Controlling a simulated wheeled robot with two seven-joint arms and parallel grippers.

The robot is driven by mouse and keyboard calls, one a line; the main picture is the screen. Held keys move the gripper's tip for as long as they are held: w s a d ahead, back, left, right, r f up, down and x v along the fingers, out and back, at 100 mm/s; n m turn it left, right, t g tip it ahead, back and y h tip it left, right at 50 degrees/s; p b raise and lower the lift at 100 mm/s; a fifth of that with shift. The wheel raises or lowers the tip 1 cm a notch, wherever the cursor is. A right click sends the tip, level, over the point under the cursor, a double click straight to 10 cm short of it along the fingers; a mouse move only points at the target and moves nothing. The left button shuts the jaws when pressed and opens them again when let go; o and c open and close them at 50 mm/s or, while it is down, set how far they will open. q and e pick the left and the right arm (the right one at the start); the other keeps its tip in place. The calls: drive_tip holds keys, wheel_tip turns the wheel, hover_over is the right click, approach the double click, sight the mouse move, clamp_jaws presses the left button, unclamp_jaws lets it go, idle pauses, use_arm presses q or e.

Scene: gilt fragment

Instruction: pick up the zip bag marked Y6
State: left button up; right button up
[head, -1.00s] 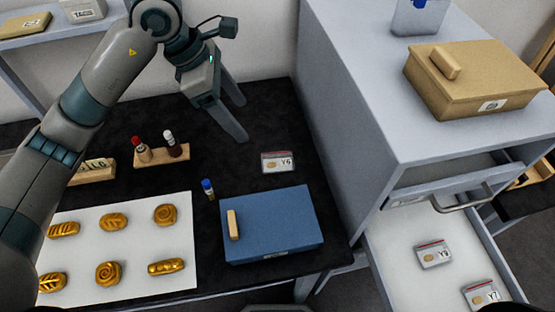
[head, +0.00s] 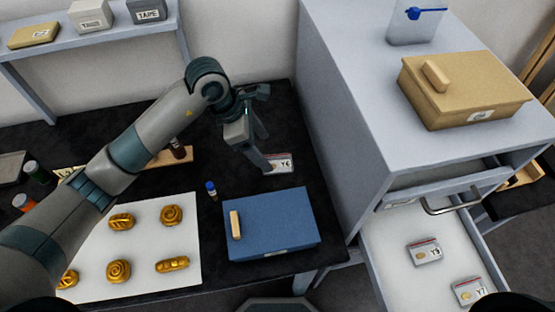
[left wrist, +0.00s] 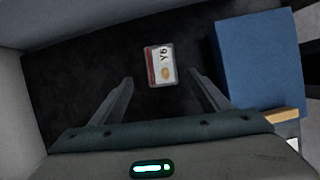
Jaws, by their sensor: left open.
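The zip bag marked Y6 (head: 281,164) lies flat on the black table, behind the blue box. In the head view my left gripper partly covers its left side. In the left wrist view the whole bag (left wrist: 160,66) shows, with a red strip, a Y6 label and a small gold piece inside. My left gripper (head: 267,158) points down above the bag and is open and empty. In the left wrist view its two fingers (left wrist: 160,84) stand apart, one to each side of the bag's near end. My right gripper is not in view.
The blue box (head: 270,225) with a wooden handle stands in front of the bag. A blue-capped vial (head: 211,190) stands left of it. The grey cabinet (head: 340,130) rises to the right, its open drawer holding bags Y9 (head: 424,252) and Y7 (head: 468,291).

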sight(273, 163)
use_arm(q)
drive_tip(key=shift+f, duration=0.15)
drive_tip(key=shift+p+x, duration=0.8)
drive_tip(key=shift+p, duration=0.05)
drive_tip(key=shift+s+p+x, duration=0.25)
drive_tip(key=shift+p+x, duration=0.3)
drive_tip(key=shift+x, duration=0.55)
drive_tip(key=shift+w+d+f, duration=0.1)
drive_tip(key=shift+d+f, duration=0.15)
drive_tip(key=shift+f, duration=0.45)
drive_tip(key=shift+c, duration=0.6)
drive_tip(key=c, duration=1)
